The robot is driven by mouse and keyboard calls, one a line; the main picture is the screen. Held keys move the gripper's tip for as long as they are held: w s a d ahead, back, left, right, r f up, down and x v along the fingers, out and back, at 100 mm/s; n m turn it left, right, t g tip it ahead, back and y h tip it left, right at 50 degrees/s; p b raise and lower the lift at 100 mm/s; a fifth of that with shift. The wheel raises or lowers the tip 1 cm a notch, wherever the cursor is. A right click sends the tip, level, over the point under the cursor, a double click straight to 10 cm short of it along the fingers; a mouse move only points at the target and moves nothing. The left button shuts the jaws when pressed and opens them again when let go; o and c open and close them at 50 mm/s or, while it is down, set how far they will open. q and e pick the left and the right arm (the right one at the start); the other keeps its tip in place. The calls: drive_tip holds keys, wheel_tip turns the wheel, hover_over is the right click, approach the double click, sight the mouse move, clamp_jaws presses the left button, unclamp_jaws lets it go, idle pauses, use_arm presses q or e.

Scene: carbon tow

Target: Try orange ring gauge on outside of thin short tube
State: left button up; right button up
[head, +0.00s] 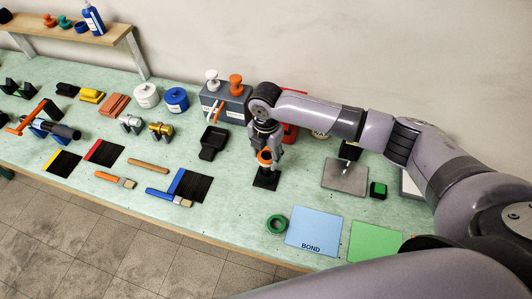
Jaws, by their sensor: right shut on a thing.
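My right gripper (264,147) points down over the middle of the bench, shut on the orange ring gauge (265,156). The ring is right above a small black base (264,181). A short, narrow upright piece, perhaps the thin short tube, seems to stand on this base below the ring. It is small and partly hidden by the gripper and ring, so I cannot tell whether the ring is around it or only above it. My left gripper is out of view.
A grey box (236,98) with white and orange knobs stands behind. A black scoop-like tray (213,141) lies to the left. A green ring (277,224), a blue BOND sheet (314,229) and a green sheet (374,242) lie in front. A grey plate (345,177) is at right.

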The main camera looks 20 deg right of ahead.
drive_tip(key=shift+f, duration=1.2)
idle(0.6)
drive_tip(key=shift+f, duration=0.2)
idle(0.7)
idle(0.3)
drive_tip(key=shift+r, duration=3.75)
